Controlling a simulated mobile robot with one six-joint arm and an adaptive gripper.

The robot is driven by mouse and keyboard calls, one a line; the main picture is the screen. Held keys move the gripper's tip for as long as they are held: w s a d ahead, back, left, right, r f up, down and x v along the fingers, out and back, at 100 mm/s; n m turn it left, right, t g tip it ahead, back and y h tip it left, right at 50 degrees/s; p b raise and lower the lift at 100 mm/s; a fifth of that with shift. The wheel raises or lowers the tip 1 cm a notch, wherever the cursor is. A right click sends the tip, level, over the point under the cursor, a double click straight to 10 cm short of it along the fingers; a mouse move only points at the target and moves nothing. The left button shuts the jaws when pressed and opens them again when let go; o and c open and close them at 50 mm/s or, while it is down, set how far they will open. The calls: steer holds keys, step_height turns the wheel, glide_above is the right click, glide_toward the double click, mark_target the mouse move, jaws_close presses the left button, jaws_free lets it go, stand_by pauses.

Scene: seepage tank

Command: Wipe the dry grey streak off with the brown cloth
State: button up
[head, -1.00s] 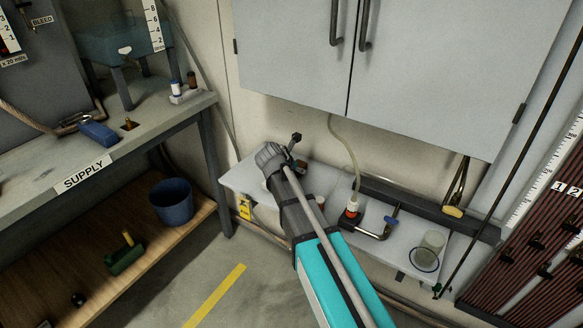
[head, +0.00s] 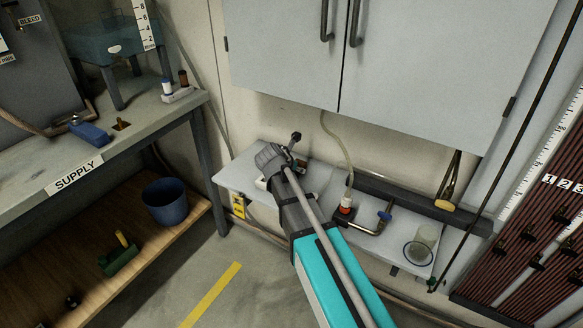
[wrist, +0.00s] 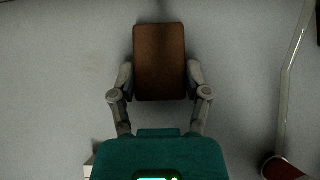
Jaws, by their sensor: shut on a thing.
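My gripper (wrist: 160,78) is shut on the brown cloth (wrist: 160,55), a folded rectangular pad held between the two fingers in the wrist view. The pad faces the pale wall; I cannot tell whether it touches it. A faint dark smudge (wrist: 158,10) shows on the wall just above the pad and may be the grey streak; its lower part is hidden by the pad. In the head view my gripper (head: 270,158) is over the white shelf's left end, near the wall, and the cloth is hidden there.
Grey cabinets (head: 420,70) hang above. The supply bench (head: 150,130) stands left, with a blue bucket (head: 165,200) below. Floor between is clear.

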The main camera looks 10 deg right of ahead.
steer(key=shift+s+d+f, duration=0.1)
steer(key=shift+s+d, duration=0.25)
steer(key=shift+w+a, duration=0.1)
stand_by(0.6)
steer(key=shift+w+a+r, duration=0.2)
steer(key=shift+w+a, duration=0.6)
steer(key=shift+a, duration=0.15)
steer(key=shift+w+a, duration=0.1)
steer(key=shift+w+a+f, duration=0.15)
steer(key=shift+w+a, duration=0.55)
steer(key=shift+a, duration=0.3)
steer(key=shift+w, duration=0.1)
steer(key=shift+w+a, duration=0.75)
steer(key=shift+a, duration=0.3)
